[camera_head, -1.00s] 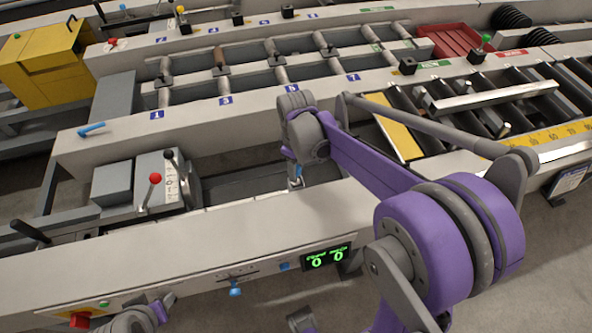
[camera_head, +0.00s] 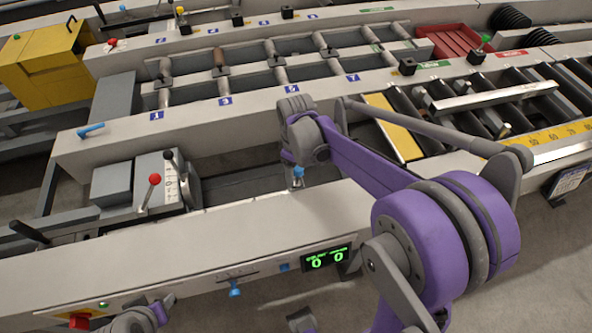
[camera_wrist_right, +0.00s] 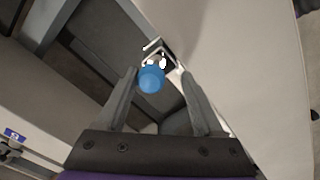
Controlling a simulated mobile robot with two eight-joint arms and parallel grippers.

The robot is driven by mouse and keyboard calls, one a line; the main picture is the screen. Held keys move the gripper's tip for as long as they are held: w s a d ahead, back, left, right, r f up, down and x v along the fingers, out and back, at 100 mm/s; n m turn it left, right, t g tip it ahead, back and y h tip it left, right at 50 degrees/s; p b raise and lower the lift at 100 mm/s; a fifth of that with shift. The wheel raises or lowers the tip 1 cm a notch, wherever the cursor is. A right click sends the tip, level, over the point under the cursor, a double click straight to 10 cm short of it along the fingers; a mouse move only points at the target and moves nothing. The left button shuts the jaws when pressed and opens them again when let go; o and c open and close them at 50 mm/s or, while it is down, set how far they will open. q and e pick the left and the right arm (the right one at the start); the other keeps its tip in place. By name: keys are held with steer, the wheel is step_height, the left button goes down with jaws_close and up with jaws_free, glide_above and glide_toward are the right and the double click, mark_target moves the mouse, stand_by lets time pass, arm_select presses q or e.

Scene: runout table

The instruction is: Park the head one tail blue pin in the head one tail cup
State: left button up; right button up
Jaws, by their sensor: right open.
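A blue-headed pin (camera_wrist_right: 151,79) stands between the fingers of my right gripper (camera_wrist_right: 160,74) in the right wrist view. A small bright metal fitting (camera_wrist_right: 155,48) shows just behind the head. The same blue head (camera_head: 298,172) shows in the head view, below my right wrist, by the inner edge of the front rail. Another blue pin (camera_head: 91,130) lies on the rail at left, and a blue knob (camera_head: 235,291) sticks out of the front face. I cannot make out which part is the named cup. My left gripper is not visible.
A red-knobbed lever (camera_head: 154,180) and a black-knobbed lever stand left of my right wrist. A green display (camera_head: 327,258) sits on the front face. Numbered slots with rollers (camera_head: 220,85) lie behind. A yellow box (camera_head: 45,65) and red tray (camera_head: 455,42) stand farther back.

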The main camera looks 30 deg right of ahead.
step_height(320, 180, up, 12)
steer(key=f+p, duration=0.1)
steer(key=s+a+f+m+t, duration=0.1)
steer(key=s+a+f+m, duration=0.1)
steer(key=s, duration=0.3)
steer(key=s+a+f+m+t, duration=0.2)
steer(key=s+f, duration=0.1)
steer(key=s, duration=0.3)
steer(key=s+a+f+m+t, duration=0.2)
steer(key=s, duration=0.3)
steer(key=shift+s+a+f, duration=0.25)
steer(key=shift+a+f, duration=0.05)
steer(key=shift+a, duration=0.1)
